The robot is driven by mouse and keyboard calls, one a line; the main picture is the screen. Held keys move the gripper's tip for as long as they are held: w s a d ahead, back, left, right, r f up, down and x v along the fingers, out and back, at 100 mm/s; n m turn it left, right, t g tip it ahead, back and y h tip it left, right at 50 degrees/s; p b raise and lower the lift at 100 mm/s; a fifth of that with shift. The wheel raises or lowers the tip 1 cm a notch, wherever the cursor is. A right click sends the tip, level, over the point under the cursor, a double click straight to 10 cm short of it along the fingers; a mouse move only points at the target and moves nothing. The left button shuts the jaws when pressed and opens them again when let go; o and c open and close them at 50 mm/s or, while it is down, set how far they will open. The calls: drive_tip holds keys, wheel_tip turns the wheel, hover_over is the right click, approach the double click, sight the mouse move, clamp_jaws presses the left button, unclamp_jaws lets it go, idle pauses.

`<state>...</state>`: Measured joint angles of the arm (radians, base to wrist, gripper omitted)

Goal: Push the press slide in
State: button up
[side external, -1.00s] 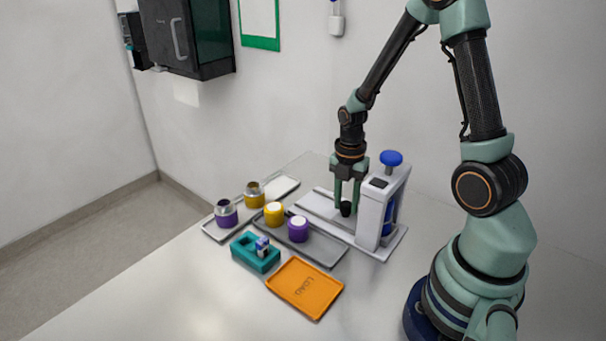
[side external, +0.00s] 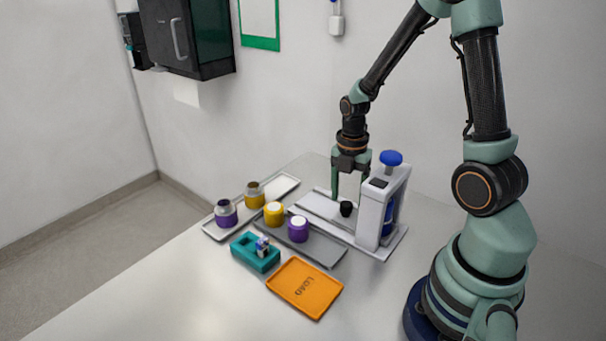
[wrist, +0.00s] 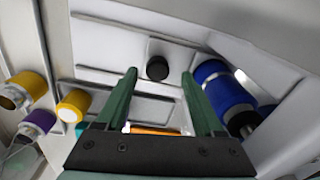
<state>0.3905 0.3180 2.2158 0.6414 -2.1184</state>
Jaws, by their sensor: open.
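The press (side external: 374,212) is a light grey frame with a blue knob (side external: 391,158) on top. Its slide (side external: 318,207) is a pale plate lying on the base to the left of the frame. A black round knob (side external: 346,208) stands on the slide; it also shows in the wrist view (wrist: 157,68), beyond and between the fingertips. My gripper (side external: 348,197) is open and empty, with its fingers pointing down just behind and above the black knob. In the wrist view my gripper (wrist: 160,78) has both green fingers apart. The blue cylinder (wrist: 222,92) of the press shows at right.
A grey tray (side external: 325,258) with yellow (side external: 274,214) and purple (side external: 298,229) capped pieces lies left of the press. Another tray (side external: 213,232) holds two cups. A teal block (side external: 255,254) and an orange tray (side external: 304,288) lie in front. The front table is clear.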

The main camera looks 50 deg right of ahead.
wheel_tip(320, 180, up, 10)
drive_tip(key=shift+w, duration=0.15)
idle(0.4)
drive_tip(key=s+a+r+m+t, duration=0.1)
drive_tip(key=a+r+m+t, duration=0.2)
drive_tip(key=m, duration=0.7)
drive_tip(key=s+a+r+m+t, duration=0.1)
drive_tip(key=a+r+m+t, duration=0.2)
drive_tip(key=a+r+m, duration=0.3)
drive_tip(key=a+m, duration=0.3)
drive_tip(key=shift+a+r+m, duration=0.25)
drive_tip(key=shift+r+m, duration=0.1)
drive_tip(key=shift+m, duration=0.05)
